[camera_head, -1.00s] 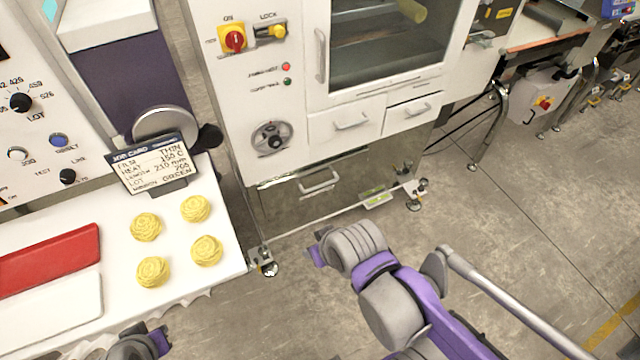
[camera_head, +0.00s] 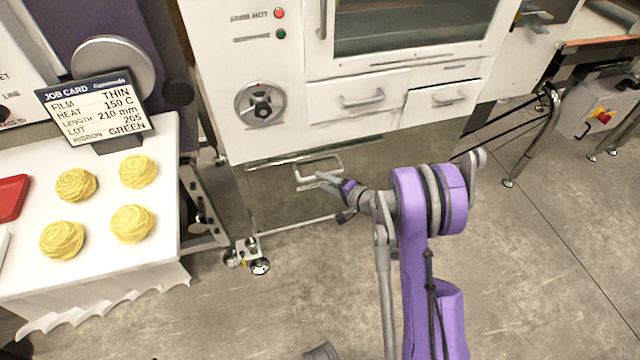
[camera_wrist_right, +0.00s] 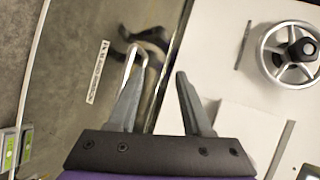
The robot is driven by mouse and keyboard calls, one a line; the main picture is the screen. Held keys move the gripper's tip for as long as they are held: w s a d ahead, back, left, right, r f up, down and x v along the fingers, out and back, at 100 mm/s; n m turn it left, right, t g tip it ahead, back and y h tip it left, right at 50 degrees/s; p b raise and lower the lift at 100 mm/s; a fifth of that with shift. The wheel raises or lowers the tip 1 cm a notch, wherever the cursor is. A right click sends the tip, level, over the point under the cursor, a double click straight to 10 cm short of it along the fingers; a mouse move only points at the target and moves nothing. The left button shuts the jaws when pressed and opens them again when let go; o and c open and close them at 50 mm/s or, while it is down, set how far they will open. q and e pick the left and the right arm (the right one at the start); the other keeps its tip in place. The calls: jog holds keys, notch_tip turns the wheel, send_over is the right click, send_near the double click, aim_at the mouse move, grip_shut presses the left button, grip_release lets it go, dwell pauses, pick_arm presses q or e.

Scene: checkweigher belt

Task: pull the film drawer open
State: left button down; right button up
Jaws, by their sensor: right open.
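The steel-fronted bottom drawer (camera_head: 275,195) of the white machine appears closed. I take it for the film drawer, but cannot read its label. Its bar handle (camera_head: 320,163) is near the top of the front. My right gripper (camera_head: 327,181) is at this handle, with its fingers pointing at the drawer. In the right wrist view, the gripper (camera_wrist_right: 160,84) is open with nothing clearly between its fingers. The handle (camera_wrist_right: 135,57) shows beside and behind the left finger, which hides part of it. I cannot tell whether they touch. My left gripper is not in view.
Two white drawers with handles, a left one (camera_head: 345,108) and a right one (camera_head: 440,104), sit above. A handwheel (camera_head: 260,104) is at the left. A white table (camera_head: 105,185) with yellow coils (camera_head: 132,223) and a job card (camera_head: 97,107) stands left. Floor in front is clear.

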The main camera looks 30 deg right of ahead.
jog(key=d+f+m+t+h+b, duration=0.2)
jog(key=d+f+m, duration=0.1)
jog(key=d+f, duration=0.4)
pick_arm(q)
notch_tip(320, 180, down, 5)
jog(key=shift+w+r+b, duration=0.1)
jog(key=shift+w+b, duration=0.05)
jog(key=shift+b, duration=0.35)
pick_arm(e)
jog(key=x, duration=0.7)
jog(key=a+f+x, duration=0.1)
jog(key=x, duration=0.2)
jog(key=shift+w+a, duration=0.1)
jog(key=shift+w, duration=0.05)
jog(key=shift+c, duration=0.3)
grip_shut()
